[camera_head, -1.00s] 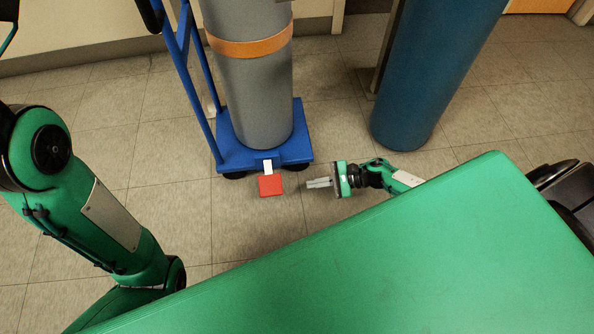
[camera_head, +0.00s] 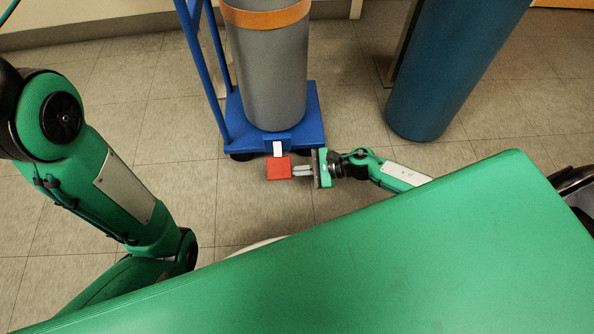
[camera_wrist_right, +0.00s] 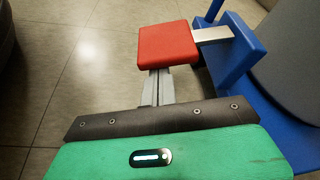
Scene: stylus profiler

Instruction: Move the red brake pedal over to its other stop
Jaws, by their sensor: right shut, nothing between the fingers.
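The red brake pedal (camera_head: 279,168) sticks out on a pale metal lever from the front of the blue cart base (camera_head: 236,137). In the right wrist view the red pedal (camera_wrist_right: 167,44) is at the top centre, with its lever running to the blue bracket. My right gripper (camera_head: 295,171) is shut and empty, at the pedal's right edge. In the right wrist view its fingertips (camera_wrist_right: 160,72) reach to the pedal's near edge and seem partly under it; I cannot tell whether they touch. My left arm shows at the left, but its gripper is out of view.
A grey cylinder (camera_head: 268,80) with an orange band stands on the cart, beside a blue handle frame (camera_head: 205,60). A blue cylinder (camera_head: 440,80) stands to the right. Tiled floor is clear left of the pedal.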

